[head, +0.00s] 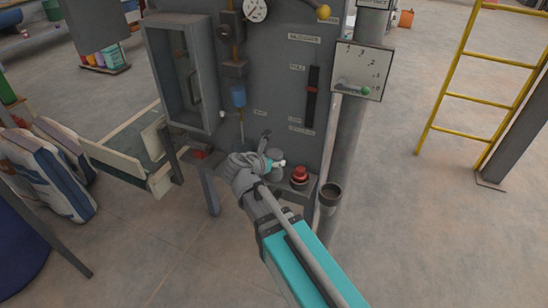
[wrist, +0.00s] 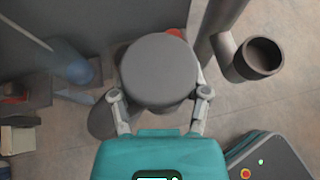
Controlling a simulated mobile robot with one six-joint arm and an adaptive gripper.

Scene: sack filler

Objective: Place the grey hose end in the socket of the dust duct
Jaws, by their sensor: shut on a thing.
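The grey hose end (wrist: 158,68) shows in the wrist view as a round, flat grey face. My gripper (wrist: 161,94) is shut on it, with one finger on each side. In the head view my gripper (head: 270,163) is in front of the grey machine, left of the red button, and mostly hides the hose end. The socket (head: 330,192) is a short, dark, open cup on the side of the dust duct (head: 345,125). It also shows in the wrist view, where the open socket (wrist: 263,57) is to the right, apart from the hose end.
A red button (head: 299,175) on a small box stands between my gripper and the socket. The grey machine panel (head: 285,85) rises behind. A bench (head: 130,150) and sacks (head: 60,168) are left. A yellow ladder (head: 482,98) stands right. Floor right of the duct is clear.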

